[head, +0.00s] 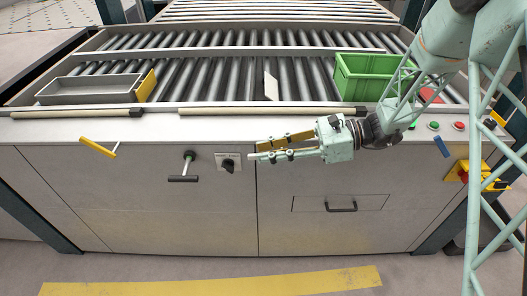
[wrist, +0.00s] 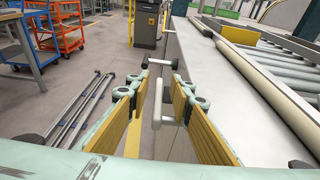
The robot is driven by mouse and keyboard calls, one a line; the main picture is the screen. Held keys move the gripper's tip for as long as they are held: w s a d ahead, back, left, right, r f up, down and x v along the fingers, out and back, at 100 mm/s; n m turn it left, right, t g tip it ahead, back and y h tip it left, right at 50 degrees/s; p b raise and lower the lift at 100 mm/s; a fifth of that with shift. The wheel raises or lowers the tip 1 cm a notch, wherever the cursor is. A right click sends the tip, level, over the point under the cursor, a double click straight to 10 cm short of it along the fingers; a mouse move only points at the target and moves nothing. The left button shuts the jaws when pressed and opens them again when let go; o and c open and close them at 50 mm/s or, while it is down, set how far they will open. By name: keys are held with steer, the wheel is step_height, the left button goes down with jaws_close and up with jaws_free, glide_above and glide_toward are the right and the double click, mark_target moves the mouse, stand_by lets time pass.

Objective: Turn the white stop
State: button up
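A white flat plate (head: 270,85), which looks like the white stop, stands tilted among the rollers at mid-table in the head view. My gripper (head: 252,150) is in front of the machine's front panel, below and apart from this plate. It points left, and its two yellow-padded fingers are open in the wrist view (wrist: 159,100). A pale handle-like piece (wrist: 158,112) shows between the fingers there; I cannot tell its distance, and nothing is gripped. The plate is not clearly seen in the wrist view.
A black rotary knob (head: 229,164), a dark T-handle (head: 184,178) and a yellow handle (head: 98,147) are on the front panel. A green crate (head: 365,85) and a grey tray (head: 90,88) sit on the rollers. A drawer handle (head: 341,207) is below my gripper.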

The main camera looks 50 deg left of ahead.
steer(key=v, duration=1)
steer(key=shift+w+d+r, duration=0.2)
steer(key=shift+w+d, duration=0.05)
stand_by(0.4)
steer(key=s+d+r+n+t+h, duration=0.25)
steer(key=d+r, duration=0.55)
steer(key=d, duration=0.5)
steer(key=s+d+r+n+t+h, duration=0.25)
steer(key=d+r, duration=0.45)
steer(key=d, duration=0.6)
steer(key=s+d+r+n+t+h, duration=0.1)
steer(key=s+d, duration=0.4)
steer(key=d, duration=0.5)
steer(key=s+d+r+n+t+h, duration=0.1)
steer(key=s+d+t, duration=0.4)
steer(key=d, duration=0.5)
steer(key=s+d+r+n+t+h, duration=0.1)
steer(key=s+d+r+t+h, duration=0.2)
steer(key=s+d, duration=0.3)
steer(key=d+r+t, duration=0.1)
steer(key=d, duration=0.4)
steer(key=shift+r+n, duration=0.3)
steer(key=shift+r, duration=0.1)
